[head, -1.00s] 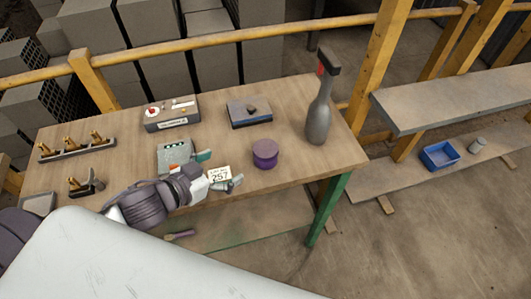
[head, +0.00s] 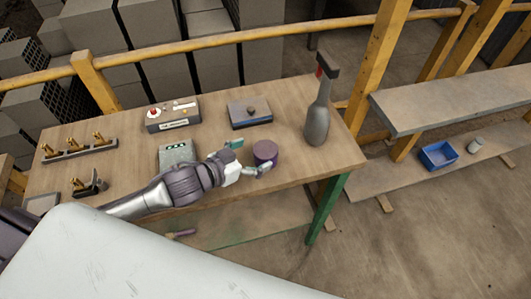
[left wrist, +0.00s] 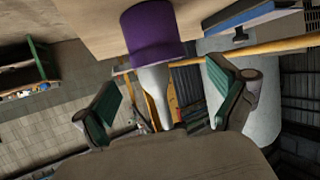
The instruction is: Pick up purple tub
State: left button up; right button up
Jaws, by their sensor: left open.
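In the left wrist view the tub (left wrist: 151,34) is ahead, between and beyond the two open green-padded fingers (left wrist: 160,100). I cannot tell whether a fingertip touches the tub. My right gripper is not in view.
A grey bottle-shaped object (head: 317,118) stands right of the tub. A blue-based box (head: 250,112) lies behind it. A control box (head: 172,115), a grey-green device (head: 176,153) and brass-fitted racks (head: 80,149) occupy the left of the table (head: 215,130).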

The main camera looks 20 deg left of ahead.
aim_at(265, 149)
pick_arm(q)
jog(key=p+x, duration=0.1)
jog(key=x, duration=0.4)
jog(key=shift+s+f, duration=0.1)
jog(key=shift+f, duration=0.05)
jog(key=shift+s, duration=0.1)
jog(key=c, duration=1.2)
jog(key=shift+c, duration=1)
